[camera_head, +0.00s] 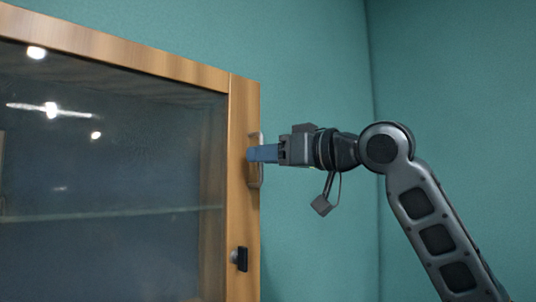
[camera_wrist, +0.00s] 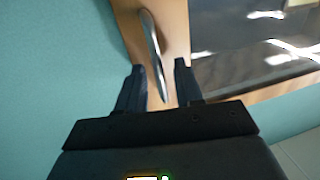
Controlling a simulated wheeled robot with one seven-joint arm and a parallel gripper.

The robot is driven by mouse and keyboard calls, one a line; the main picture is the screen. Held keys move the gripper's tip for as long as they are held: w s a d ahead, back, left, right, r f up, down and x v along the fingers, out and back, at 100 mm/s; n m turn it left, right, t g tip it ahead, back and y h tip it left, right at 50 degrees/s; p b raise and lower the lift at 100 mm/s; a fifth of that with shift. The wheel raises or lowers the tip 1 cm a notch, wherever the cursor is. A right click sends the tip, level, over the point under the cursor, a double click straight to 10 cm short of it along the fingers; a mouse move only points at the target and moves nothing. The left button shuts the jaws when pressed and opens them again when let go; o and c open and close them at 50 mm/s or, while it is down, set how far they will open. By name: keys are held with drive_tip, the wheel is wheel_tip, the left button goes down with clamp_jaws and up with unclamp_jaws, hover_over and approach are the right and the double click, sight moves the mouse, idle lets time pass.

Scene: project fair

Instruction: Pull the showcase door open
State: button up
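The showcase door (camera_head: 110,150) has a wooden frame around a dark glass pane and fills the left of the head view. It looks shut. Its upright handle (camera_head: 255,180) is on the right side of the frame. In the wrist view the handle (camera_wrist: 151,45) is a thin curved grey bar on the wood. My gripper (camera_head: 250,154) reaches the handle from the right. In the wrist view my gripper (camera_wrist: 160,68) is open, one finger on each side of the bar, with gaps showing on both sides. The head view hides the fingers' exact contact.
A black lock or knob (camera_head: 240,259) sits low on the door frame, below the handle. A shelf (camera_head: 120,214) shows faintly behind the glass. A teal wall (camera_head: 310,60) stands behind, with a corner to the right. Pale floor (camera_wrist: 300,150) shows in the wrist view.

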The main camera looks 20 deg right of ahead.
drive_tip(key=shift+c, duration=0.4)
clamp_jaws()
idle(0.9)
